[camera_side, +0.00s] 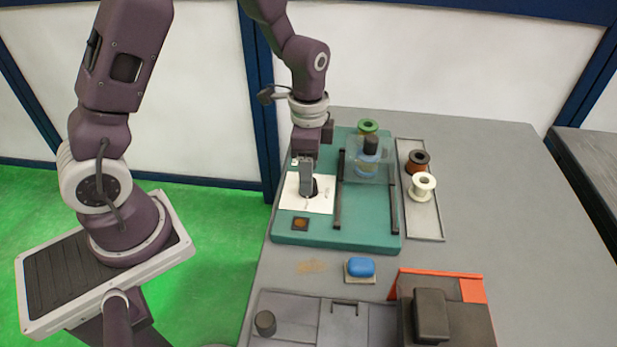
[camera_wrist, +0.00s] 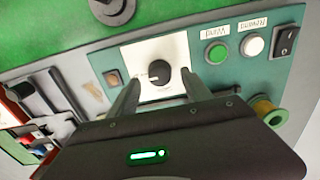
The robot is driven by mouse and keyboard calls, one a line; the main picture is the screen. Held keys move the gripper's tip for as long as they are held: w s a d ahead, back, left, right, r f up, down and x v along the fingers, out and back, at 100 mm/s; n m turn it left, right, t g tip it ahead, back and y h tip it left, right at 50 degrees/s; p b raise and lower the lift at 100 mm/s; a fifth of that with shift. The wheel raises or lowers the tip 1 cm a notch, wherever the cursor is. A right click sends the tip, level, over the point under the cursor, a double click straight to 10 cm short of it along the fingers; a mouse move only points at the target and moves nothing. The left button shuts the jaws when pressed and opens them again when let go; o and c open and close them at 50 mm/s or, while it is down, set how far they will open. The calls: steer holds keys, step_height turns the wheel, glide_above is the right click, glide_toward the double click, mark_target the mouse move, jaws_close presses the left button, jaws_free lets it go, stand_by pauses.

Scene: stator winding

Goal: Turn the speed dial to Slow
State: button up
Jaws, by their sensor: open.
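The speed dial (camera_wrist: 159,73) is a round black knob on a white plate (camera_wrist: 160,50) set in the teal panel. In the wrist view a pointer mark shows toward the knob's left side; the plate's small lettering is too small to read. My gripper (camera_wrist: 158,88) is open, with one finger to the lower left of the knob and the other to its lower right. I see no contact with the knob. In the side view my gripper (camera_side: 307,190) is low over the white plate (camera_side: 320,205), and a finger hides part of the dial.
The teal panel also bears a green Wind button (camera_wrist: 217,53), a white Rewind button (camera_wrist: 252,45) and a black rocker switch (camera_wrist: 286,41). A clear guard (camera_side: 368,165) and dark rails stand right of the dial.

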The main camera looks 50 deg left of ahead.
step_height(320, 180, down, 2)
steer(key=shift+f, duration=0.2)
jaws_close()
steer(key=shift+n, duration=0.4)
steer(key=n, duration=0.3)
steer(key=shift+n, duration=0.4)
steer(key=n, duration=0.4)
steer(key=shift+r+n, duration=0.1)
steer(key=shift+n, duration=0.2)
steer(key=n, duration=0.4)
steer(key=shift+n, duration=2.5)
